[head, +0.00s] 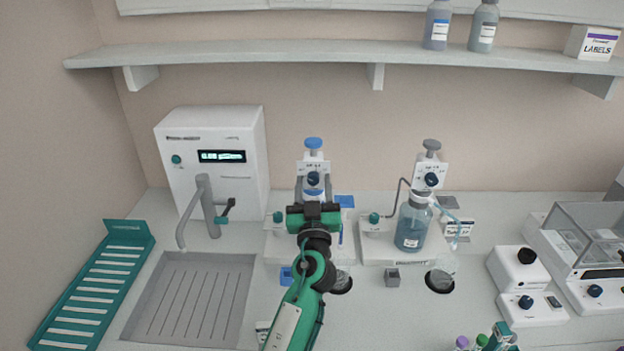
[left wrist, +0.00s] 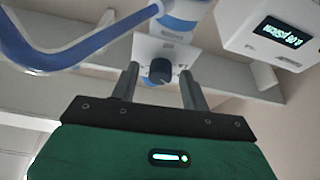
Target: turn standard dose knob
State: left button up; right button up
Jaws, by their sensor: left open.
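A dispenser with a blue top (head: 313,143) stands left of the middle at the back of the bench. Its dark blue dose knob (head: 313,179) sits on a white plate (head: 313,167). My left gripper (head: 313,188) is open in front of this dispenser and hides its lower part. In the left wrist view the dark knob (left wrist: 160,71) shows between the two spread fingers of the gripper (left wrist: 160,80), with gaps on both sides. I cannot tell whether the fingertips reach around it. A second dispenser with a grey top (head: 432,144) has a similar dark knob (head: 431,180). The plate lettering is too small to read.
A white unit with a lit display (head: 211,158) and a grey tap (head: 205,205) stand at left. A blue bottle (head: 411,229) stands by the second dispenser. A shelf (head: 270,53) runs above. A green rack (head: 97,285) and a glass-sided balance (head: 590,240) flank the bench.

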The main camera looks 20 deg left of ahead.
pick_arm(q)
jog(key=c, duration=1)
